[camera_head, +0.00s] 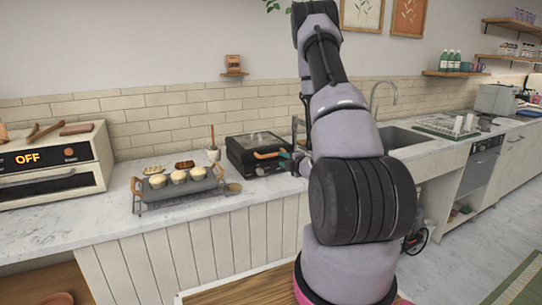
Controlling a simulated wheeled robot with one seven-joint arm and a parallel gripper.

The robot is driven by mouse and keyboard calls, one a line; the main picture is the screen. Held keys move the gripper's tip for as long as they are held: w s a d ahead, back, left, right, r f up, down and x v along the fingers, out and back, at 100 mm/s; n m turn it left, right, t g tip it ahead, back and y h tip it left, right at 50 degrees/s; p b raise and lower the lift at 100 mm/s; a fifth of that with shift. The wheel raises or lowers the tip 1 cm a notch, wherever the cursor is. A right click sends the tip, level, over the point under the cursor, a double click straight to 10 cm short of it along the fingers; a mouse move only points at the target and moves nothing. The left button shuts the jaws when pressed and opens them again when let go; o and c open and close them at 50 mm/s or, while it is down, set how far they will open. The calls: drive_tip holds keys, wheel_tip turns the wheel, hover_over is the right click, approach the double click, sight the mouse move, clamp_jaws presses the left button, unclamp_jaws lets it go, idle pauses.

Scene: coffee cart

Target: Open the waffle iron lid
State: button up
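The black waffle iron (250,165) stands on the counter against the tiled wall, just left of my arm. Its lid (256,140) looks shut, and an orange handle (267,155) shows at its front. My gripper (286,158) is at the iron's right front side, close to the handle's right end. My arm hides much of the gripper and the iron's right edge. I cannot tell whether the fingers touch the handle or whether they are open.
A small pot with a utensil (213,154) is beside the iron. An oven (50,165) is at far left, a sink (400,138) at right.

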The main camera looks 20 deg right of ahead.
sight(271, 155)
drive_tip(key=x, duration=1)
drive_tip(key=shift+w, duration=0.35)
clamp_jaws()
drive_tip(key=shift+f, duration=0.1)
idle(0.8)
